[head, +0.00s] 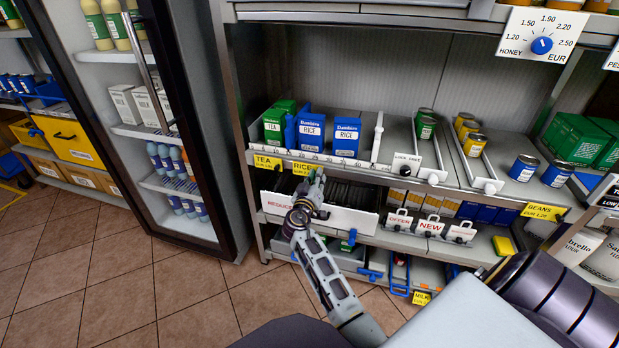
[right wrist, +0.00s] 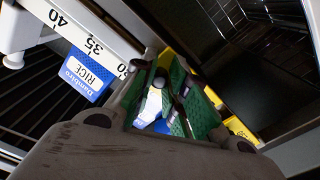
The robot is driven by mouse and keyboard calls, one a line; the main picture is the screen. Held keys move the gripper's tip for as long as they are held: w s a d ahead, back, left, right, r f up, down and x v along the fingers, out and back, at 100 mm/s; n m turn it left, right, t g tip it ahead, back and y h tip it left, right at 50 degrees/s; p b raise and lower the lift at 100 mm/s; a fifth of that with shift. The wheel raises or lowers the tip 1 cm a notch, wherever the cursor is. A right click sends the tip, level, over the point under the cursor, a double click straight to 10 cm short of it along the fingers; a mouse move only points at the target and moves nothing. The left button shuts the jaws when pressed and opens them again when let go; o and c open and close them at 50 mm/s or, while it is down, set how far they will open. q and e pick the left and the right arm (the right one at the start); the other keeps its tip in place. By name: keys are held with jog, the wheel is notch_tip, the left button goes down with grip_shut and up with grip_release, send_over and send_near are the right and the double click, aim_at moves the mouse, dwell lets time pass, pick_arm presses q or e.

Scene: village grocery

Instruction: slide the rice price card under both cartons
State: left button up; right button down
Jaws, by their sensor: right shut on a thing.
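The yellow rice price card (head: 303,170) is at the shelf's front rail, below the cartons. My right gripper (head: 317,180) is at the card, its fingers shut on it; the fingers hide part of the card. Two blue rice cartons stand upright side by side on the shelf above, the left carton (head: 311,130) and the right carton (head: 346,137). The green finger pads (right wrist: 166,92) of my right gripper fill the middle there. My left gripper is not in view.
A tea price card (head: 268,162) hangs left of the rice card, below green tea cartons (head: 273,126). A numbered rail (head: 330,160) runs along the shelf edge. A white divider (head: 377,137) stands right of the cartons. A white reduced bin (head: 345,220) is close below my gripper.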

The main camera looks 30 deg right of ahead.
jog(key=s+d, duration=0.1)
jog(key=s, duration=0.1)
jog(key=s+d, duration=0.2)
jog(key=shift+d, duration=0.15)
jog(key=c, duration=1.4)
grip_release()
jog(key=shift+o, duration=0.2)
jog(key=v, duration=0.7)
jog(key=shift+s+f, duration=0.15)
jog(key=shift+s, duration=0.05)
